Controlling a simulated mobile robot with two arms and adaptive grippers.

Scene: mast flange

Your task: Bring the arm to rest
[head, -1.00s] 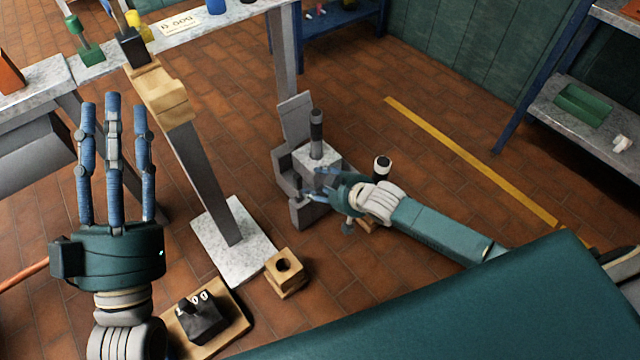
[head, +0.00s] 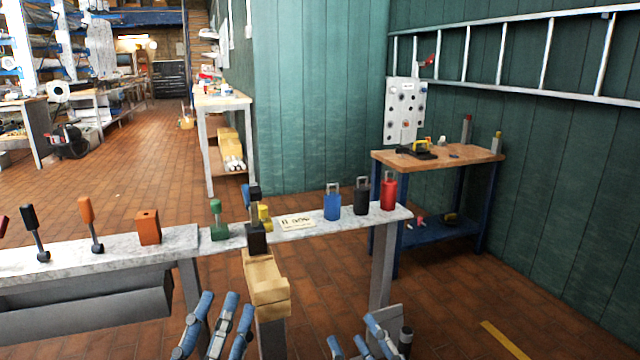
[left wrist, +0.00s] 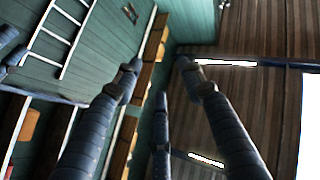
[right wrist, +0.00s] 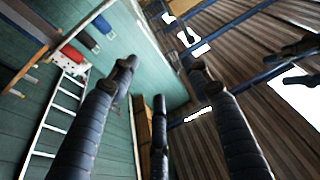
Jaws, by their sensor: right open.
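My left gripper (head: 217,315) shows at the bottom of the head view, left of the wooden-topped post (head: 265,283), with its blue fingers pointing up. In the left wrist view (left wrist: 158,72) its fingers stand apart with nothing between them. My right gripper (head: 357,338) shows at the bottom, right of the post, also fingers up. In the right wrist view (right wrist: 158,75) its fingers are spread and empty. Both wrist views look up past the fingers at the green wall and roof. The palms and both forearms are below the head view.
A grey bench (head: 130,247) crosses behind the hands with an orange block (head: 148,227), a green holder (head: 218,222), and blue (head: 332,204), black (head: 361,197) and red (head: 389,191) padlock-like pieces. A wooden-topped workbench (head: 440,163) stands at the right wall. The floor at lower right is open.

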